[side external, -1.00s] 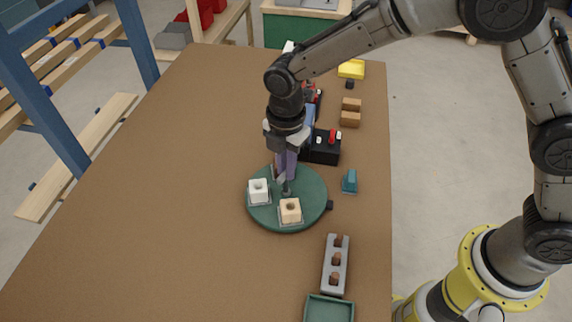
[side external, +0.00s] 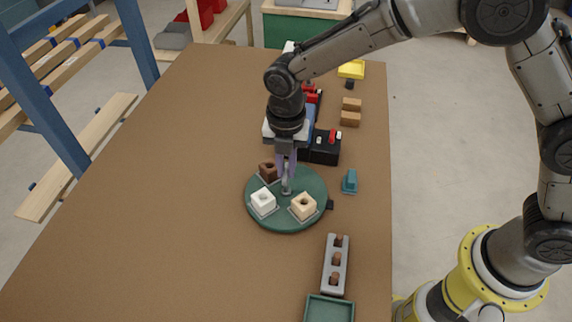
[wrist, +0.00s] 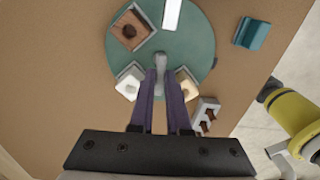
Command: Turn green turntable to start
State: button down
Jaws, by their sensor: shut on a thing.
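The green turntable (side external: 284,221) lies flat on the brown table, with square blocks in grey holders around its top. A white block (side external: 263,200) is at its front left, a beige block (side external: 303,206) at its front right and a dark brown block (side external: 267,171) at its back left. The turntable (wrist: 193,40) also shows in the wrist view, with a white bar (wrist: 172,14) near its far edge. My gripper (side external: 287,178) points down over the turntable's middle, its purple fingers shut on the grey central handle (wrist: 160,60). The fingers hide part of the handle.
A teal piece (side external: 350,181) stands right of the turntable and a small black block sits at its right rim. A grey rack with brown pegs (side external: 336,264) and a green tray (side external: 329,308) lie in front. A black box (side external: 325,147) stands behind. The table's left is clear.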

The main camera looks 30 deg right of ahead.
jog(key=shift+r+n, duration=0.15)
jog(key=shift+n, duration=3.95)
jog(key=c, duration=0.9)
grip_release()
notch_tip(320, 180, up, 14)
jog(key=shift+f, duration=0.15)
